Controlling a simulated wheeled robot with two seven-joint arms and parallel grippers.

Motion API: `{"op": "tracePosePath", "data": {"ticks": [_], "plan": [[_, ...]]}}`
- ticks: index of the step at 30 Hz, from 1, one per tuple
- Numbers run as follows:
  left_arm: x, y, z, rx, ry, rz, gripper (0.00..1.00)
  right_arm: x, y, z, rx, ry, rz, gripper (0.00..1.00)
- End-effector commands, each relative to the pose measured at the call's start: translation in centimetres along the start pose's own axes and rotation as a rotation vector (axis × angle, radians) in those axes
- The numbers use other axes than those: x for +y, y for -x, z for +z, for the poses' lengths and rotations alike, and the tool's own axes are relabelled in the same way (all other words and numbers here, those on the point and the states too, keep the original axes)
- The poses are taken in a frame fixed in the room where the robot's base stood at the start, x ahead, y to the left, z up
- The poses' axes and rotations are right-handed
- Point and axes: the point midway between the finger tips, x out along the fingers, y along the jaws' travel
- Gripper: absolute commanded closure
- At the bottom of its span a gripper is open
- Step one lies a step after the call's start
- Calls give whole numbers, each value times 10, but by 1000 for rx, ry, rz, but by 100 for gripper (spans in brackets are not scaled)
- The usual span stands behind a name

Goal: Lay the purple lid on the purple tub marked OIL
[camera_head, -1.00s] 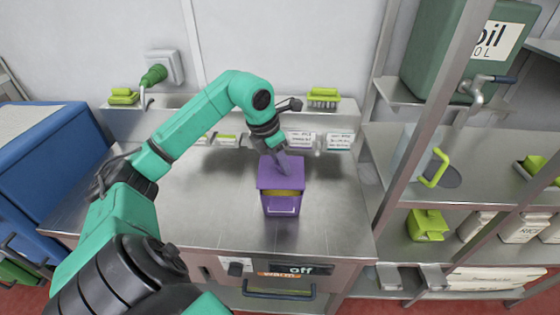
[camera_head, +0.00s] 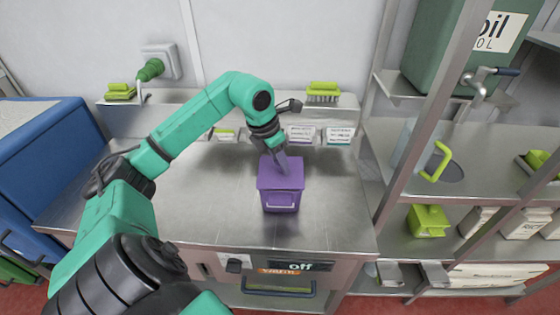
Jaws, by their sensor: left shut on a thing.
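The purple lid (camera_head: 272,181) is on top of the tub's rim, with no gap showing along the front. My left gripper (camera_head: 282,164) reaches down from above and is shut on the lid; its fingertips and the part they grip are small and partly hidden. My right gripper is not in view.
The steel counter (camera_head: 215,210) is clear around the tub. A steel shelf rack with a green oil tank (camera_head: 455,45) stands at right. A blue bin (camera_head: 45,155) stands at left.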

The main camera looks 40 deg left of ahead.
Motion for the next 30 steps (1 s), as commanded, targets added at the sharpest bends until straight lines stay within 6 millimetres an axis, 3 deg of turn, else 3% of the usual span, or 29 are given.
{"op": "tracePosePath", "data": {"ticks": [23,24,26,27,30], "plan": [[0,-6,-2,-1,0,0,100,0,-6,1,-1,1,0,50],[0,-6,-2,-1,0,0,52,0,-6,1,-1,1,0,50],[0,-6,-2,-1,0,0,29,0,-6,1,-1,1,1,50],[0,-6,-2,-1,0,0,25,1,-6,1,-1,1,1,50],[0,-6,-2,-1,0,0,25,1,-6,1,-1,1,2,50]]}}
